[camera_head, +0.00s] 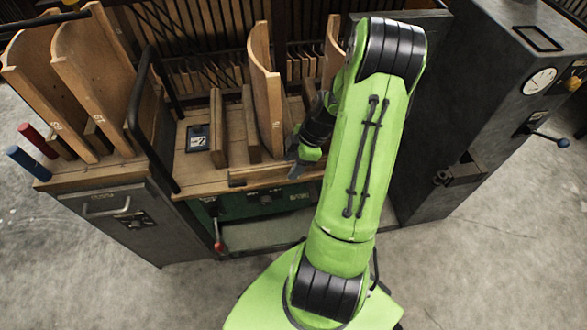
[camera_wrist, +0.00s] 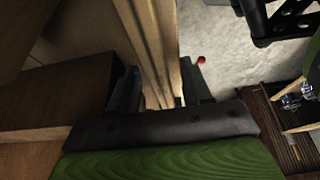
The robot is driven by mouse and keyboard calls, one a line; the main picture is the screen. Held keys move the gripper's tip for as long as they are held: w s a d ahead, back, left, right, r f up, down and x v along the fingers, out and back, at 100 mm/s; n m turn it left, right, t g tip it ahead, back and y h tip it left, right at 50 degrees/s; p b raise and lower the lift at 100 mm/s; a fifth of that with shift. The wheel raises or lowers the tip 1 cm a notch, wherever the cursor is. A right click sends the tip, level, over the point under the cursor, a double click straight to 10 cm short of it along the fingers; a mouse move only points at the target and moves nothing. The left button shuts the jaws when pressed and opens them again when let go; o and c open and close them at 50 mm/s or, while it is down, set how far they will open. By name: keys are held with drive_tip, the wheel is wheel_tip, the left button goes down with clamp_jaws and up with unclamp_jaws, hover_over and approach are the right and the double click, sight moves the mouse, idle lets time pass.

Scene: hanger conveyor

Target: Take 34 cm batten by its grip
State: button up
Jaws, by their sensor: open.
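My gripper (camera_head: 296,165) is low beside the wooden bench, just right of a tall curved wooden piece (camera_head: 267,95); my arm hides part of this area. In the wrist view my gripper (camera_wrist: 162,88) is open, one dark finger on each side of a long, pale wooden piece (camera_wrist: 155,35). The wood runs between the fingers; I cannot tell whether either finger touches it. No length mark is readable, so I cannot tell which piece is the 34 cm batten. Its grip is not distinguishable.
Tall curved boards (camera_head: 95,75) and red and blue cylinders (camera_head: 30,162) are at left. A dark cabinet (camera_head: 515,85) stands at right. The concrete floor in front is clear.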

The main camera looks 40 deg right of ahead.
drive_tip(key=shift+r, duration=0.1)
clamp_jaws()
wheel_tip(320, 180, up, 28)
drive_tip(key=p, duration=1)
